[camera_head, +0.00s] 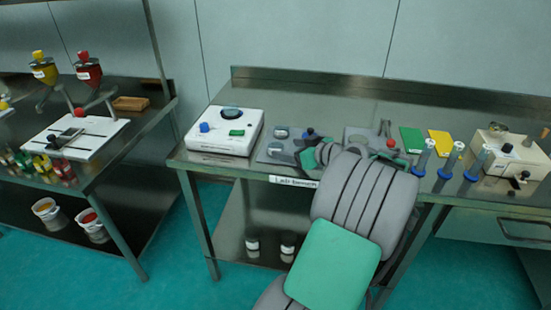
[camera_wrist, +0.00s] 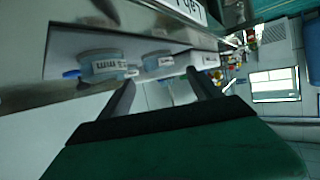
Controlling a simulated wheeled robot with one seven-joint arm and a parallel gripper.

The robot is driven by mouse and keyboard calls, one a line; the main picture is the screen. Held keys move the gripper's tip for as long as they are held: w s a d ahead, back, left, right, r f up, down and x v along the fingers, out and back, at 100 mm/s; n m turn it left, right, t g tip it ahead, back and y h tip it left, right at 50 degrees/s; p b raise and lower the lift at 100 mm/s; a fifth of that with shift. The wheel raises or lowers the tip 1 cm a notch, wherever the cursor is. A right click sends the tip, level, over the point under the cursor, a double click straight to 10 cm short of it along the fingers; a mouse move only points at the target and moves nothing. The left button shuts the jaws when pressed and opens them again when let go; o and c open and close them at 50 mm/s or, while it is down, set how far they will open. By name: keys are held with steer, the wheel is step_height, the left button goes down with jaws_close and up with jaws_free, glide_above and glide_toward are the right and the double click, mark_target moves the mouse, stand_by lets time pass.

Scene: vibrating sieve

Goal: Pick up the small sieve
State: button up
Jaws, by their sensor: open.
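Two small round labelled containers, which look like the sieves, sit on a flat grey plate (camera_head: 265,157) on the bench. One is at the back (camera_head: 281,133) and one in front (camera_head: 275,150). In the wrist view, one labelled piece (camera_wrist: 103,66) appears larger on the left and another (camera_wrist: 157,62) smaller on the right. I cannot read which is the small sieve. My gripper (camera_wrist: 161,76) is open and empty, its fingers pointing toward the plate and apart from both pieces. In the head view my arm hides part of the plate and the fingertips.
A white machine (camera_head: 223,145) with a dark round top stands left of the plate. Blue-based tubes (camera_head: 446,165), green (camera_head: 412,139) and yellow (camera_head: 440,142) pads and a beige device (camera_head: 505,155) stand right. A separate bench (camera_head: 120,145) is at left, beyond a floor gap.

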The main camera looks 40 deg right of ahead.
mark_target(270, 146)
steer(key=x, duration=0.3)
steer(key=p+x, duration=0.1)
steer(key=x, duration=0.3)
steer(key=shift+w+f, duration=0.2)
steer(key=shift+f, duration=0.15)
steer(key=shift+d, duration=0.1)
steer(key=shift+c, duration=0.3)
steer(key=shift+s, duration=0.1)
steer(key=c, duration=1.4)
